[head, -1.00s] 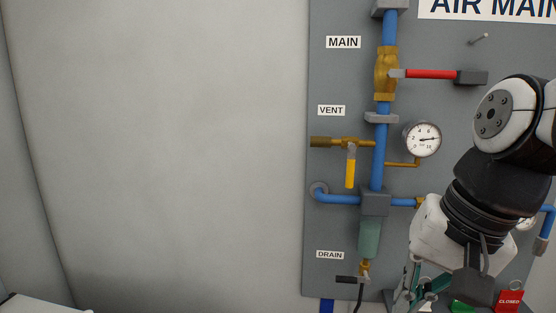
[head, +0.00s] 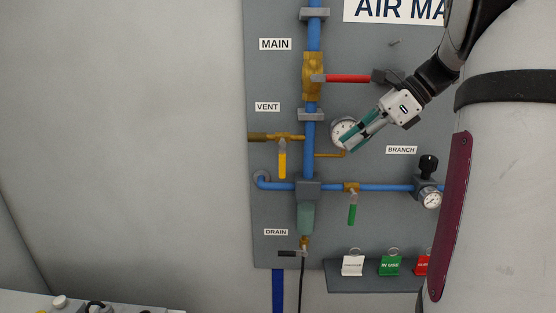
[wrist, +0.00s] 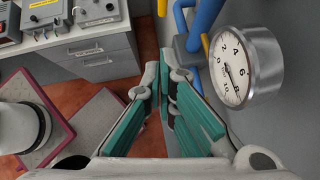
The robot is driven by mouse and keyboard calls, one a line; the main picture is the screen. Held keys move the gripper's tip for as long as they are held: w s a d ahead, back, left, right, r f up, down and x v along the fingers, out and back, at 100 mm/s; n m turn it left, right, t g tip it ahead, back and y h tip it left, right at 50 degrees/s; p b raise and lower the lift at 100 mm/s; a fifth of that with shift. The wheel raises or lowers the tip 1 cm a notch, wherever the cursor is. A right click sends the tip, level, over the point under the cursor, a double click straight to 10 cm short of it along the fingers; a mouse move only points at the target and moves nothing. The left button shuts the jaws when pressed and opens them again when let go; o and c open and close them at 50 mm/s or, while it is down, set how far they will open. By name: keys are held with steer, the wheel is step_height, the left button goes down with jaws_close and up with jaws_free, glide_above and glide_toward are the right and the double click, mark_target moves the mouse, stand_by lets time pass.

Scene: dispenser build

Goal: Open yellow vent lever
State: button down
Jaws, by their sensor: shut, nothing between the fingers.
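The yellow vent lever (head: 282,165) hangs straight down from the brass vent valve (head: 284,137), below the VENT label (head: 267,107) in the head view. My gripper (head: 348,143) is shut and empty, its green fingers pointing down and left. It is in front of the lower part of the round gauge (head: 340,130), to the right of the lever and apart from it. In the wrist view the closed fingers (wrist: 162,75) point away from me, with the gauge (wrist: 245,67) close on their right. I cannot make out the lever for certain there.
A blue pipe (head: 309,150) runs down between lever and gripper. The red main lever (head: 348,78) sticks out above. A green lever (head: 352,214) hangs below right, above a shelf with tags (head: 390,265). A grey cabinet (wrist: 105,65) shows in the wrist view.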

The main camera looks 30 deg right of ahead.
mark_target(282, 159)
steer(key=shift+w+f, duration=0.1)
steer(key=shift+w, duration=0.05)
steer(key=x, duration=0.3)
steer(key=p+x, duration=0.1)
steer(key=x, duration=0.3)
steer(key=a+r+x, duration=0.1)
steer(key=x, duration=0.3)
steer(key=shift+w+a+p, duration=0.15)
steer(key=shift+w+p, duration=0.15)
steer(key=shift+w, duration=0.1)
steer(key=shift+w+a+f, duration=0.1)
steer(key=shift+w+a, duration=0.4)
steer(key=shift+w, duration=0.15)
